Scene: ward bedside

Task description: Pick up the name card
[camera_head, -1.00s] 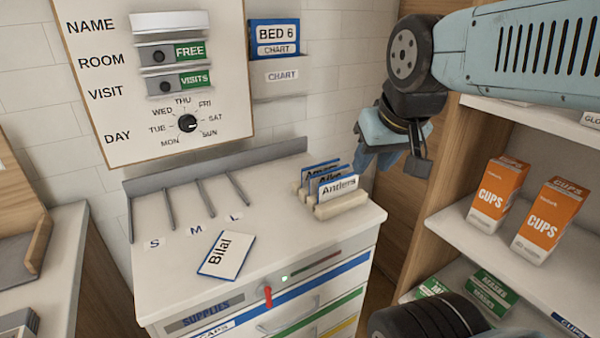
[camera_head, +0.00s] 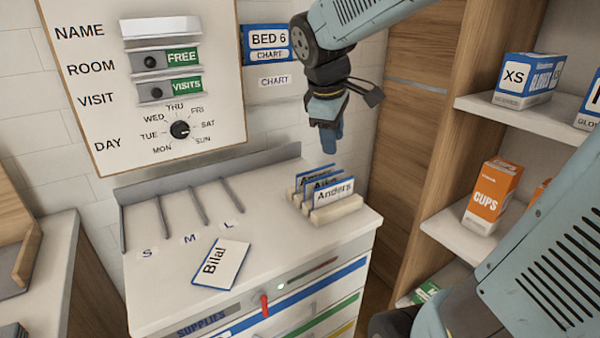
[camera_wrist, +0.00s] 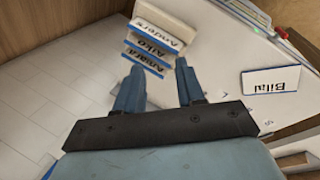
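A white name card marked "Bilal" (camera_head: 221,264) with a blue edge lies flat on the cabinet top (camera_head: 270,215); it also shows at the right in the wrist view (camera_wrist: 272,81). Several name cards, the front one reading "Anders" (camera_head: 333,194), stand in a cream holder (camera_head: 338,211) near the cabinet's right side. My gripper (camera_head: 328,142) points down above and behind that holder. In the wrist view my gripper (camera_wrist: 157,68) has its two fingers apart, with nothing between them. The standing cards (camera_wrist: 148,48) appear just beyond the fingertips there.
Low metal dividers (camera_head: 196,205) with S, M, L labels stand on the cabinet's back left. A board (camera_head: 150,80) with an empty name slot (camera_head: 162,27) and a chart holder (camera_head: 272,78) are on the wall. Shelves with boxes (camera_head: 492,195) stand at right.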

